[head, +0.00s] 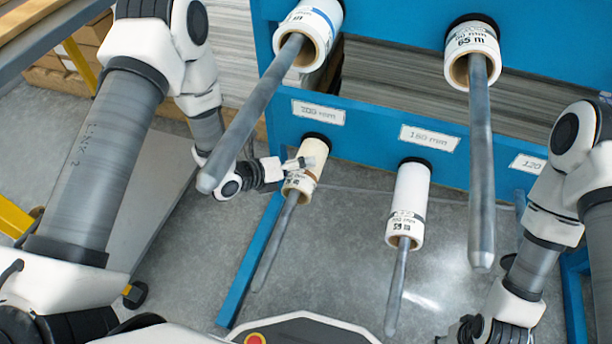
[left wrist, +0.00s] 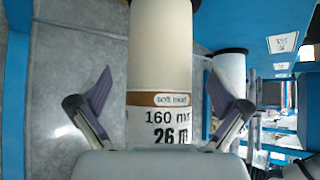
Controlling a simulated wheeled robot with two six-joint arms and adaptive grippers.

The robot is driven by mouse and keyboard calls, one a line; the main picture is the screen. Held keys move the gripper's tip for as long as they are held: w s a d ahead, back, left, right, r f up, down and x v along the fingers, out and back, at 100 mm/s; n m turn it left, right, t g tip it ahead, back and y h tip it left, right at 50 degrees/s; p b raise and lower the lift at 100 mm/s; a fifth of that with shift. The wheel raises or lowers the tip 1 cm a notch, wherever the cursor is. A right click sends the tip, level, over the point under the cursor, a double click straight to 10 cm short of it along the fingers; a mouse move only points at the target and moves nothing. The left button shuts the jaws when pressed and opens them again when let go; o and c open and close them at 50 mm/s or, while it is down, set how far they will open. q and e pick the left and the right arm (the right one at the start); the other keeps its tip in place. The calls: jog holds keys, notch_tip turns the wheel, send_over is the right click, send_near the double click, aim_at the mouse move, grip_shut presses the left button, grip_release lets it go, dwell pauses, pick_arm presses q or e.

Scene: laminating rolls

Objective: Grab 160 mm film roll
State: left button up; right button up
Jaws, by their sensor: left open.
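A cream film roll (head: 303,172) with a brown band hangs on the lower left peg, under a sign that seems to read 200 mm. In the left wrist view the roll (left wrist: 161,50) fills the middle and its print reads 160 mm, 26 m. My left gripper (head: 296,165) is at this roll. Its two fingers stand open on either side of the roll, with gaps visible to both. My right gripper (head: 470,328) is low at the right, away from the rolls; its fingers are too small and dark to read.
A white roll (head: 410,195) hangs on the neighbouring lower peg. Two more rolls, at upper left (head: 311,30) and upper right (head: 472,48), sit on long grey pegs that jut toward me. The blue rack (head: 370,130) carries size signs. A cart stands at left.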

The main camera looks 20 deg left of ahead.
pick_arm(q)
jog(key=shift+x, duration=0.75)
jog(key=c, duration=1.3)
jog(key=shift+c, duration=0.2)
jog(key=shift+r, duration=0.2)
